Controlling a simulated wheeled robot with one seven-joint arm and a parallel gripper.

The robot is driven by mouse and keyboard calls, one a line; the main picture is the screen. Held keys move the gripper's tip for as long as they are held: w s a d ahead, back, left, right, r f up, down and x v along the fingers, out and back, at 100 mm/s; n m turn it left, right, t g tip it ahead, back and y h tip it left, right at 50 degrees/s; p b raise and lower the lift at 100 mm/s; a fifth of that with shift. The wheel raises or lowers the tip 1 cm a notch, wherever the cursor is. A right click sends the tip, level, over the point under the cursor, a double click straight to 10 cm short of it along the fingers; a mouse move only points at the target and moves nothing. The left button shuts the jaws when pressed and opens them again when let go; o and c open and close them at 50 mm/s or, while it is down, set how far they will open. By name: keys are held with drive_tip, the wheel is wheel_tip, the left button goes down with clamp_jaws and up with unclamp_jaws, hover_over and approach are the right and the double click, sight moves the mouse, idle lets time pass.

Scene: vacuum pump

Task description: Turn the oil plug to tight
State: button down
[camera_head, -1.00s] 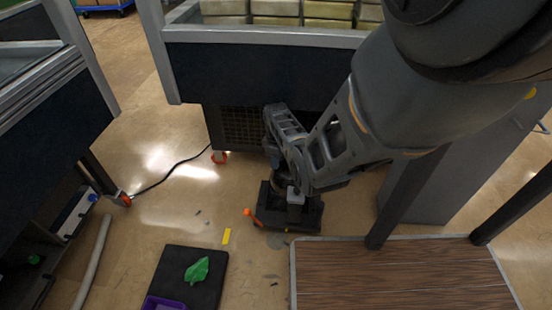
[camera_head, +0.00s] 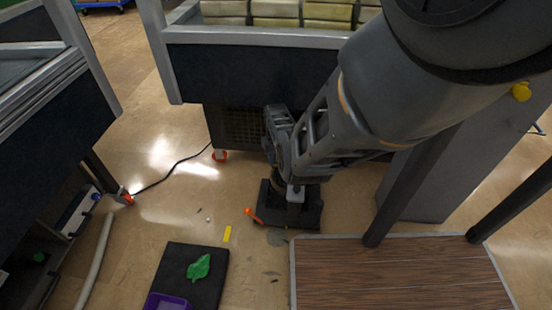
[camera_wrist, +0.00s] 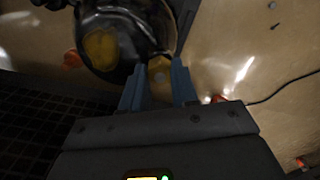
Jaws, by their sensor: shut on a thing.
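The dark vacuum pump (camera_head: 308,214) stands on the floor under my arm in the head view. Its rounded dark body with a yellow patch (camera_wrist: 101,48) fills the upper left of the wrist view. My gripper (camera_wrist: 158,78) has its two blue-grey fingers on either side of a small yellowish plug (camera_wrist: 159,67), which looks like the oil plug, beside the pump body. The gripper is shut on it. The plug's turn angle cannot be made out. In the head view my arm hides the plug and the fingertips.
An orange-tipped part (camera_head: 252,214) sticks out left of the pump. A black mat (camera_head: 180,262) holds a green cloth-like item (camera_head: 199,267) and a purple bin (camera_head: 166,302). A wood-topped platform (camera_head: 400,275) is at front right. A cart (camera_head: 260,75) stands behind.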

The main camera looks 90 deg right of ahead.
drive_tip(key=m, duration=0.4)
drive_tip(key=shift+m, duration=2.2)
drive_tip(key=c, duration=0.9)
unclamp_jaws()
drive_tip(key=shift+o, duration=0.2)
drive_tip(key=shift+r+p, duration=1.9)
drive_tip(key=shift+r, duration=2)
